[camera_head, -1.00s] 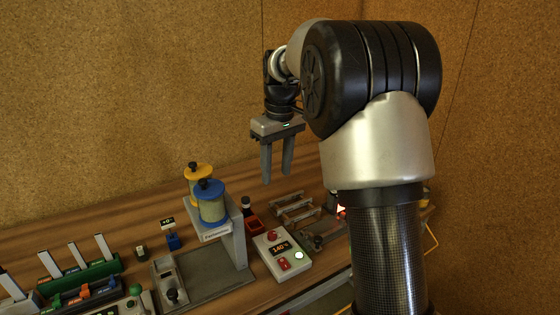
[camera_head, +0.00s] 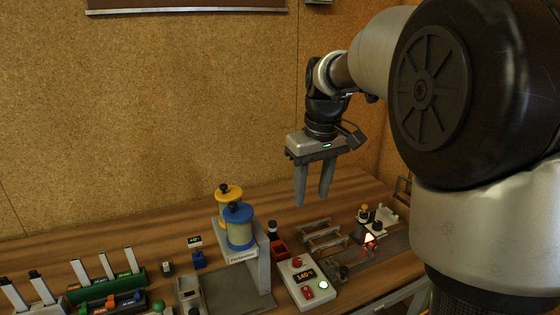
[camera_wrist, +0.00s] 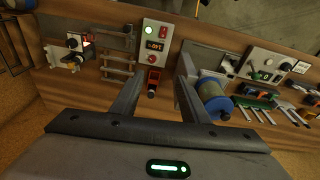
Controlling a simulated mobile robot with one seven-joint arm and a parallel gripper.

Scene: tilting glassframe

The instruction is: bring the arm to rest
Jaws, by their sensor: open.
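My gripper (camera_head: 313,190) is open and empty. In the head view it hangs in the air above the back of the wooden bench, fingers pointing down, behind and to the right of the blue and yellow spools. In the wrist view its two fingers (camera_wrist: 155,100) stand apart with nothing between them. Beyond them lies the bench with a small red-orange tray (camera_wrist: 153,77) and a control box (camera_wrist: 155,45). My arm reaches in from the right side of the head view.
The blue-topped spool (camera_head: 239,228) and yellow-topped spool (camera_head: 228,193) rise on a grey stand (camera_head: 262,262). A metal rack (camera_head: 323,236) and the control box (camera_head: 306,281) sit low on the bench. Coloured holders (camera_head: 110,287) fill the left. A cork wall (camera_head: 200,100) stands behind.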

